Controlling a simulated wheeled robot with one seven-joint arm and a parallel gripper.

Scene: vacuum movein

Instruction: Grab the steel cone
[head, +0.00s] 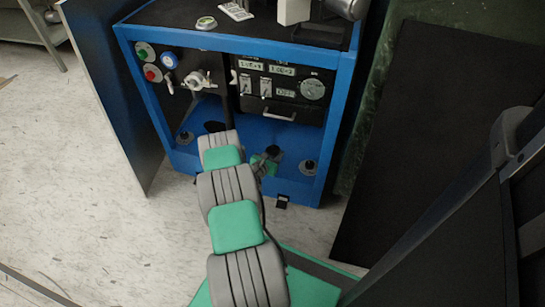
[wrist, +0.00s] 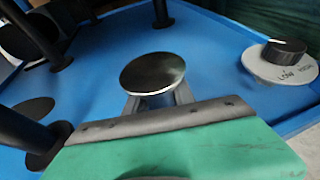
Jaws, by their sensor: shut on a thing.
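The steel cone (wrist: 153,74) shows in the wrist view as a shiny round metal disc facing the camera. The rest of its body is hidden below that face. My gripper (wrist: 156,100) has its two grey fingers on either side of it, just under the disc, and is shut on it. In the head view my gripper (head: 266,163) is low over the blue shelf of the cabinet, right of its middle. A dark rounded shape there is too small to tell apart from the fingers.
The blue cabinet (head: 331,130) carries a control panel (head: 281,88) with switches and a dial. Knobs stand on its shelf at left (head: 185,137) and right (head: 308,166); a LOW/HIGH dial (wrist: 283,50) is right of the cone. Black posts (wrist: 50,40) stand left. A dark panel door (head: 110,90) hangs open at left.

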